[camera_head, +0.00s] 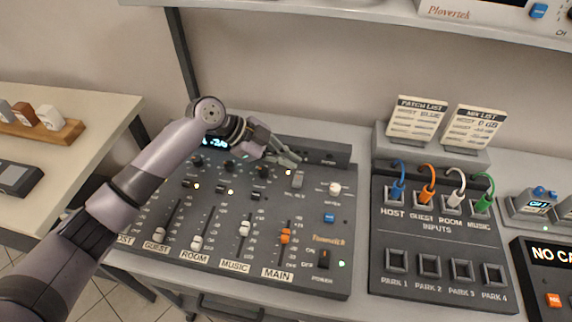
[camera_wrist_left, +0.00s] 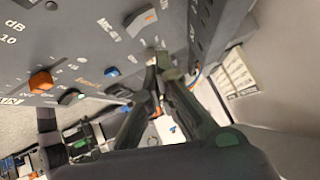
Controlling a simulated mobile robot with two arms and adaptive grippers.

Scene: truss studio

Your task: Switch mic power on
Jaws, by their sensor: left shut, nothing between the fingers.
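The grey mixer console (camera_head: 330,285) lies on the table. Near its upper right is a small grey rocker switch (camera_head: 297,180). A black rocker (camera_head: 323,259) marked ON and OFF is at the console's lower right. My left gripper (camera_head: 292,160) is shut and empty, just above and behind the grey rocker switch. In the left wrist view its fingertips (camera_wrist_left: 161,62) are close to the panel; contact cannot be told. My right gripper is out of view.
A white knob (camera_head: 335,188) and a blue button (camera_head: 329,217) sit right of the grey switch. Orange (camera_head: 285,236) and white faders fill the front. A patch panel (camera_head: 440,290) with plugged cables stands at the right. A shelf (camera_head: 380,15) hangs above.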

